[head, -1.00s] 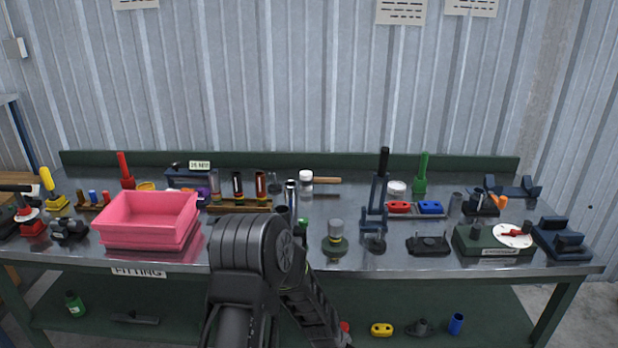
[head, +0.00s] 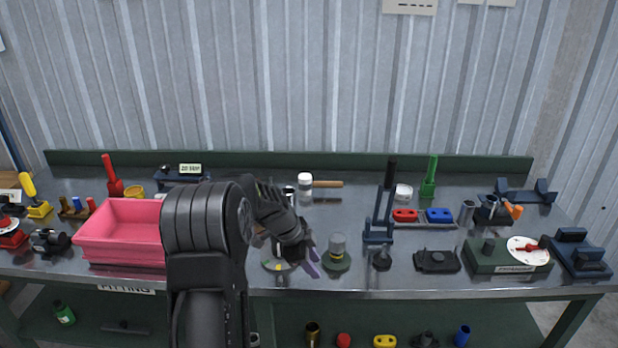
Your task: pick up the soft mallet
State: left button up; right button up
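The soft mallet stands out by its pale head (head: 305,181) and wooden handle (head: 328,184). It lies at the back middle of the bench, with the handle pointing right. My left arm comes in from the bottom. My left gripper (head: 308,259) is over the front middle of the bench, nearer to me than the mallet and apart from it. Its fingers show small and partly edge-on, with a purplish part at the tip, so I cannot tell whether they are open or shut. My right gripper is not in view.
A pink bin (head: 122,235) stands at the left, partly behind my arm. A grey-topped round piece (head: 337,250) stands close right of my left gripper. A tall blue stand (head: 379,231) with a black handle is farther right. The bench (head: 345,212) has some bare metal near the mallet.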

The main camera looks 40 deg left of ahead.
aim_at(304, 180)
jog(key=i+j, duration=1.25)
jog(key=j, duration=0.15)
